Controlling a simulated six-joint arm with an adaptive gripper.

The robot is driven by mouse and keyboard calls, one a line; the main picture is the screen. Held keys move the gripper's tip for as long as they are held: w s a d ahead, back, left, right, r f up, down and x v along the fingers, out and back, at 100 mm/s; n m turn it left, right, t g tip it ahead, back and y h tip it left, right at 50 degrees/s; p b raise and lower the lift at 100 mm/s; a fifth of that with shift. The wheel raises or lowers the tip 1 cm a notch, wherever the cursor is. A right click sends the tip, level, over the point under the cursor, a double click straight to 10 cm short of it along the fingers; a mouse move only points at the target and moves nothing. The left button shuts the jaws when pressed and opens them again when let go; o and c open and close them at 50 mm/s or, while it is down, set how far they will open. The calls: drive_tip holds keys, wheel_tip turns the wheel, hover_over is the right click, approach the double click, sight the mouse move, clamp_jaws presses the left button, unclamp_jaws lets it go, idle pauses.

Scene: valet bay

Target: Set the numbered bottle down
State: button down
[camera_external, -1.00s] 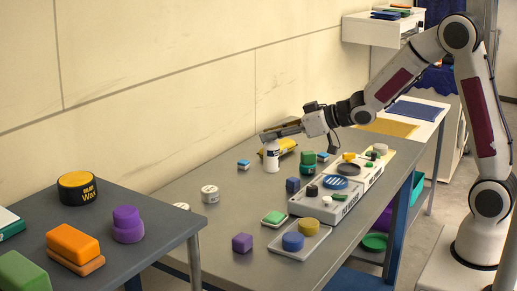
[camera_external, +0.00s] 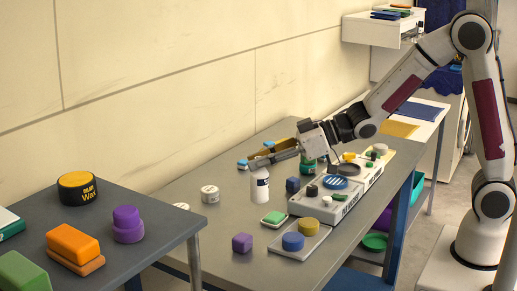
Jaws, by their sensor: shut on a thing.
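A white bottle (camera_external: 259,189) with a dark blue band on its label is at the middle of the grey table (camera_external: 215,257), left of the trays. Any number on it is too small to read. My gripper (camera_external: 260,163) reaches in from the right and is shut on the bottle near its top, hiding the cap. The bottle looks upright. I cannot tell whether its base touches the table.
A purple block (camera_external: 242,243) stands in front. White round tins (camera_external: 210,194) stand to the left. Bare table lies between the tins and the purple block.

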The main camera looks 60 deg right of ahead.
sight(260, 197)
drive_tip(key=shift+f, duration=2.85)
drive_tip(key=shift+f, duration=0.1)
drive_tip(key=shift+f, duration=2)
drive_tip(key=shift+f, duration=0.1)
drive_tip(key=c, duration=1.9)
unclamp_jaws()
